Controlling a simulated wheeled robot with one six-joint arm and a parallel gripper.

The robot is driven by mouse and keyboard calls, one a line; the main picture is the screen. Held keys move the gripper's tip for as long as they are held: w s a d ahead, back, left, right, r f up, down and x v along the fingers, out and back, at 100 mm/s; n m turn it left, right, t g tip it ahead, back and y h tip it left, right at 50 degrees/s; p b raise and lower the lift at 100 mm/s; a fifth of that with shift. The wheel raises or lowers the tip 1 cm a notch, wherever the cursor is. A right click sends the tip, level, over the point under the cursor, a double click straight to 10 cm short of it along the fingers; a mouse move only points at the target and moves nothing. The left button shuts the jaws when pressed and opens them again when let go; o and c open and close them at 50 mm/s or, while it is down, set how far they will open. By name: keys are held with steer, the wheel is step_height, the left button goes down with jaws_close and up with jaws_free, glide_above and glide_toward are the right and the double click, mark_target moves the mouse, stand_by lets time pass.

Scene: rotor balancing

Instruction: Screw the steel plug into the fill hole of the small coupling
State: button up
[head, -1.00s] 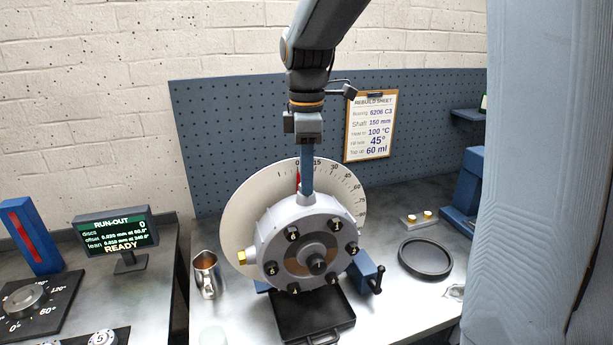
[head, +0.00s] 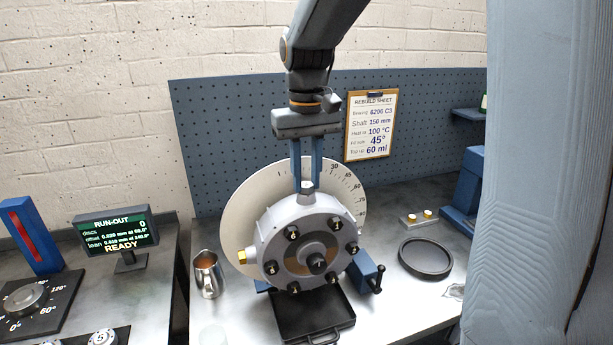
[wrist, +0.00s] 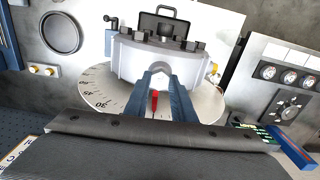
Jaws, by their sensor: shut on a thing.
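The small coupling (head: 270,225) is a grey round housing with several black bolts on its face, standing upright in front of a white degree dial (head: 240,205). The steel plug (head: 307,187) sits upright at the fill hole on top of the coupling. My gripper (head: 307,184) points down, its two blue fingers shut on the plug from left and right. In the wrist view the fingers (wrist: 160,80) reach the top of the coupling (wrist: 130,62). The plug's thread and the hole are hidden, so I cannot tell how deep it sits.
A brass plug (head: 241,257) is on the coupling's left side. A metal jug (head: 206,274) stands left, a black tray (head: 290,323) lies below, and a round black dish (head: 426,259) is right. The run-out display (head: 117,235) reads READY. A rebuild sheet (head: 370,127) hangs behind.

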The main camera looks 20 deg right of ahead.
steer(key=shift+m, duration=1.4)
steer(key=shift+f+m, duration=0.1)
steer(key=shift+m, duration=0.9)
steer(key=m, duration=0.4)
steer(key=shift+m, duration=0.4)
steer(key=m, duration=0.4)
steer(key=shift+m, duration=0.4)
steer(key=m, duration=0.4)
steer(key=shift+m, duration=0.4)
steer(key=o, duration=1.1)
steer(key=shift+w, duration=0.1)
steer(key=shift+c, duration=0.7)
